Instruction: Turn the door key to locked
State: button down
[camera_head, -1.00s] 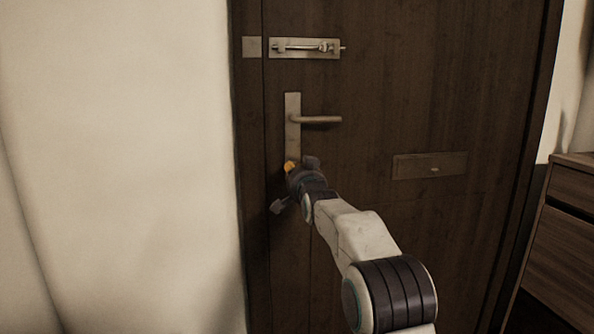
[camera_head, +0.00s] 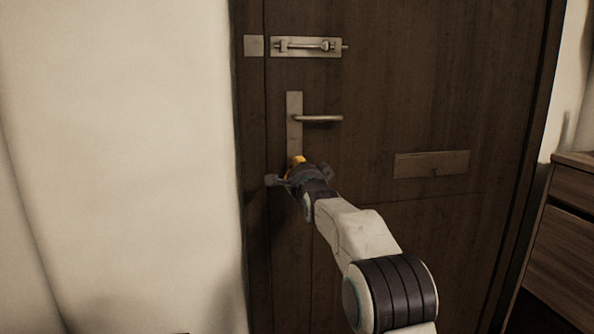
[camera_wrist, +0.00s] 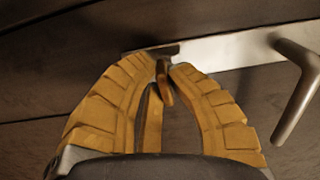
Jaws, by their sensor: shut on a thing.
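The dark wooden door (camera_head: 380,90) has a tall metal lock plate (camera_head: 294,120) with a lever handle (camera_head: 320,119), which points right and is about level. My gripper (camera_head: 298,162) is at the lower end of this plate. In the wrist view, its yellow fingers (camera_wrist: 167,66) are closed around the small brass-coloured key (camera_wrist: 164,88) at the end of the plate (camera_wrist: 225,52). The key shows only in part between the fingers; its far end and the keyhole are hidden. In the head view my gripper hides the key.
A slide bolt (camera_head: 306,46) is mounted above the handle, near the door's left edge. A mail slot plate (camera_head: 431,164) is right of my gripper. A pale wall (camera_head: 120,150) is at left and a wooden drawer unit (camera_head: 570,230) at far right. The lever handle (camera_wrist: 297,90) is close beside my fingers.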

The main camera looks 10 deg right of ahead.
jog(key=shift+m, duration=0.5)
jog(key=c, duration=1.2)
grip_release()
jog(key=shift+s, duration=0.1)
jog(key=shift+s, duration=5.85)
